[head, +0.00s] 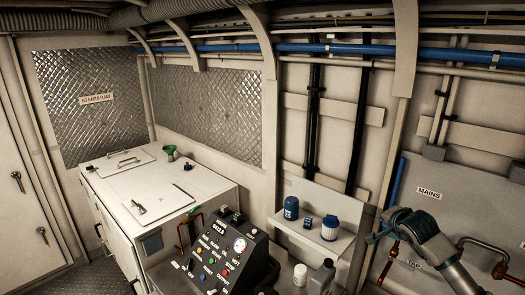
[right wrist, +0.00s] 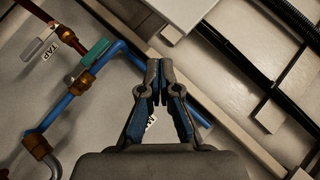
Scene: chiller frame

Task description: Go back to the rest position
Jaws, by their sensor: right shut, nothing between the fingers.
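My right gripper (head: 384,232) is in the right part of the head view, in front of the panel with the MAINS label (head: 429,193) and the TAP label (head: 413,264). The right wrist view shows its two dark fingers (right wrist: 159,80) closed together with nothing between them. They point toward the wall and appear apart from the pipes. The blue pipe (right wrist: 62,108) with brass fittings and a teal handle (right wrist: 95,52) lies to their left. A label behind the fingers is partly hidden. My left gripper is not in view.
A shelf (head: 322,235) with blue and white containers is left of my right gripper. A black control box (head: 225,255) with coloured buttons stands at the lower middle. A white chest (head: 150,190) stands at the left. Copper pipework (head: 490,256) is right of my arm.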

